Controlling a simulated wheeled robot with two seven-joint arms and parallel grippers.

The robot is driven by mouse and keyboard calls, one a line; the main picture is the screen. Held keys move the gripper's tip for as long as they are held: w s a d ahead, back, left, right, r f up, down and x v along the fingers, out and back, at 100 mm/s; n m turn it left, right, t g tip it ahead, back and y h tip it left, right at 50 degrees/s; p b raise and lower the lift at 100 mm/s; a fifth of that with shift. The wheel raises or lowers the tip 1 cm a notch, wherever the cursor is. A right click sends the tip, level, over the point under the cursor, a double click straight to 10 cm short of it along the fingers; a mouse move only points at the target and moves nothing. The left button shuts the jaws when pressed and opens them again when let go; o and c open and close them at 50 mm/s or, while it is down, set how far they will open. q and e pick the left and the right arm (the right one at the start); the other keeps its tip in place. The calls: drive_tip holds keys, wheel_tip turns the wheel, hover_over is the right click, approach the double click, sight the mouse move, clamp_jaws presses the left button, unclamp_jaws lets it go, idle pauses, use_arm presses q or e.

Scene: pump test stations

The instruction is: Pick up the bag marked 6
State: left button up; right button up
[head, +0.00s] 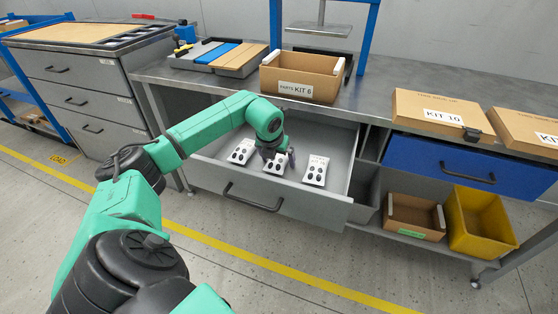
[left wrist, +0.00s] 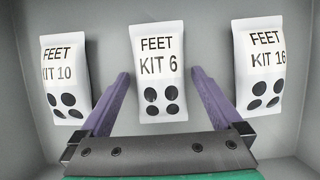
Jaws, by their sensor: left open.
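The bag marked KIT 6 (left wrist: 158,68) is white with black round feet printed on it. It lies in the open grey drawer (head: 275,204), between two similar bags; in the head view the bag (head: 275,165) is partly covered by my gripper. My left gripper (head: 275,153) is over this bag. In the left wrist view its two purple fingers (left wrist: 160,82) are spread, one on each side of the KIT 6 bag, with nothing held. My right gripper is not in view.
A KIT 10 bag (left wrist: 68,78) lies left of it and a KIT 16 bag (left wrist: 260,65) right, both close to the fingers. The drawer walls surround them.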

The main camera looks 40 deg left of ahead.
use_arm(q)
drive_tip(key=shift+r, duration=0.1)
drive_tip(key=c, duration=1.5)
drive_tip(key=shift+o, duration=0.2)
drive_tip(key=shift+r, duration=0.1)
